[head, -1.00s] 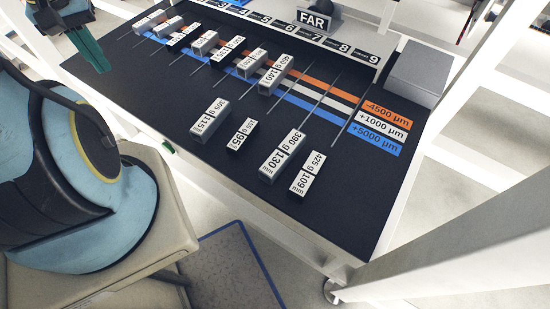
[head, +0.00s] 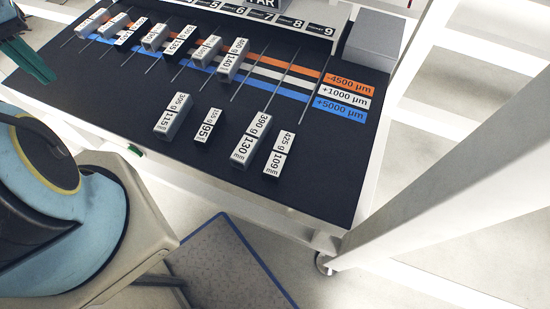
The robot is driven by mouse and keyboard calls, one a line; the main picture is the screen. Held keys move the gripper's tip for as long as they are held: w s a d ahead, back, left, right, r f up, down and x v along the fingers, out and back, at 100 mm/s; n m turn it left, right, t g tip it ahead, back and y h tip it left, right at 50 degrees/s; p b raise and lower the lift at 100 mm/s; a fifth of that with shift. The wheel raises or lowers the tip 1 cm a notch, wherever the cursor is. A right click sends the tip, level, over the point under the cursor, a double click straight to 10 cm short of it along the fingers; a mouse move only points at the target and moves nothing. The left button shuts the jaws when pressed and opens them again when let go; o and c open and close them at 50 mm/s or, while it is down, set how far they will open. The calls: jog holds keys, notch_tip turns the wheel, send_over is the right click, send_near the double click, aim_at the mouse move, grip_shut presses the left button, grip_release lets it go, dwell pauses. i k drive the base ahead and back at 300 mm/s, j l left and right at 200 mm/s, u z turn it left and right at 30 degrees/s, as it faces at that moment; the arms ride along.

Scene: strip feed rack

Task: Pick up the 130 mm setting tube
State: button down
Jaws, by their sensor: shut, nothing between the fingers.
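The 130 mm setting tube (head: 251,140) is a grey block with a white label reading 390 g and 130 mm. It lies on the dark table top in the front row, between the 95 and 109 mm tubes. My gripper (head: 40,72) shows at the upper left edge with green fingers. The fingers are together and hold nothing. It is far to the left of the 130 mm tube, over the table's left end, and partly cut off by the frame.
The 109 mm tube (head: 279,154) stands close on the right. The 95 mm (head: 209,126) and 115 mm (head: 173,116) tubes are on the left. Several tubes lie along the striped rods behind. A grey box (head: 372,40) is at the back right. A white post (head: 450,190) rises at right.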

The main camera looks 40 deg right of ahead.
aim_at(243, 155)
jog(key=k+u, duration=0.35)
jog(key=k, duration=0.2)
jog(key=k+j+u, duration=0.15)
jog(key=k+u, duration=0.2)
jog(key=k, duration=0.15)
jog(key=k+j+u, duration=0.35)
jog(key=k, duration=0.2)
